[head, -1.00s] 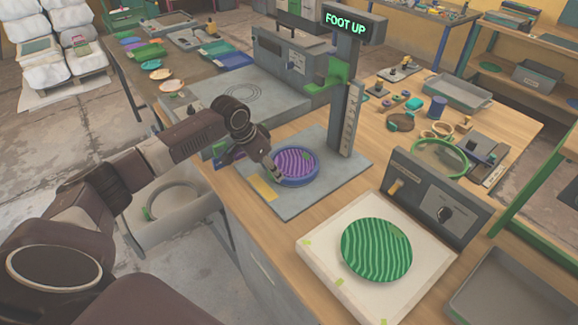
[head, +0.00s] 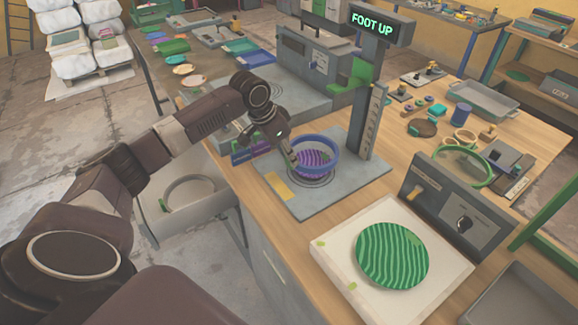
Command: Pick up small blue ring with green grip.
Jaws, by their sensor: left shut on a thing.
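The small blue ring (head: 336,161) is a round blue band above the press plate (head: 350,185). My left gripper (head: 294,164) is shut on the ring's left side and holds it, apparently raised a little. A purple striped disc (head: 314,162) shows through the ring; I cannot tell whether it touches the ring. The ring's green grip is not clearly visible and may be hidden by my fingers. My right gripper is not in view.
The press column (head: 370,122) with its "FOOT UP" sign (head: 372,23) stands close behind and right of the ring. A green striped disc (head: 392,255) lies on a white board at the front right. A green ring (head: 488,174) lies farther right.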

